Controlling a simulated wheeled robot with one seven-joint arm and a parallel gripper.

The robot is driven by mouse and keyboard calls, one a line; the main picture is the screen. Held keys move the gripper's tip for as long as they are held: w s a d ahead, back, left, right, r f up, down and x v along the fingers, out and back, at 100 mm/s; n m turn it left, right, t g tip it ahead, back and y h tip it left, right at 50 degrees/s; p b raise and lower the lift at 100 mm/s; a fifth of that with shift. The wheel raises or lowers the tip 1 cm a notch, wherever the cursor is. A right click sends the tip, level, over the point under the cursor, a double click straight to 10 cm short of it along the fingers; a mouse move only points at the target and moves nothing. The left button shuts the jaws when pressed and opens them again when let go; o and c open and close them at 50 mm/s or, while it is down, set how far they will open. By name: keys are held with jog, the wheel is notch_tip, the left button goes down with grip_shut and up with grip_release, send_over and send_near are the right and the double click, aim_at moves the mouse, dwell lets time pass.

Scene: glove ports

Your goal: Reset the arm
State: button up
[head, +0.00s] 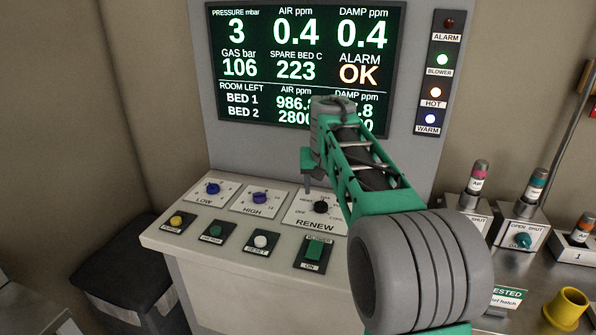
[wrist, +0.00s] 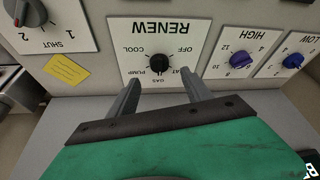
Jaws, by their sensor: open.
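My arm (head: 365,165), green and grey, reaches from the lower right of the head view toward the control console. My gripper (wrist: 160,77) is open and empty in the wrist view. Its two grey fingers point at the RENEW panel, one toward each side of the black RENEW knob (wrist: 158,63), and nothing shows between them. I cannot tell how far the fingertips are from the knob. In the head view the knob (head: 321,207) shows just below my wrist, and most of the gripper is hidden behind the wrist.
The console (head: 160,238) carries a LOW knob (head: 213,188), a HIGH knob (head: 260,198) and a row of buttons. A display screen (head: 225,60) stands behind my wrist. At right, a bench holds valve boxes (head: 520,222) and a yellow cup (head: 568,308). A black bin (head: 120,262) stands left.

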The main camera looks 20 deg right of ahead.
jog(key=s+a+p, duration=0.1)
jog(key=s+a, duration=0.1)
jog(key=s, duration=0.2)
jog(key=s+a+f+n, duration=0.1)
jog(key=s+a, duration=0.2)
jog(key=s, duration=0.2)
jog(key=s+a+n+p, duration=0.1)
jog(key=s+a, duration=0.1)
jog(key=s, duration=0.2)
jog(key=shift+s+a+f+y+p, duration=0.15)
jog(key=shift+s+f+y+p, duration=0.15)
jog(key=shift+f+y, duration=0.1)
jog(key=s+a+f+n, duration=0.1)
jog(key=s+a+f, duration=0.1)
jog(key=s+f, duration=0.2)
jog(key=s+a+f+n+g+p, duration=0.1)
jog(key=s+f, duration=0.3)
jog(key=s, duration=0.5)
jog(key=shift+a+y, duration=0.3)
jog(key=shift+a, duration=0.5)
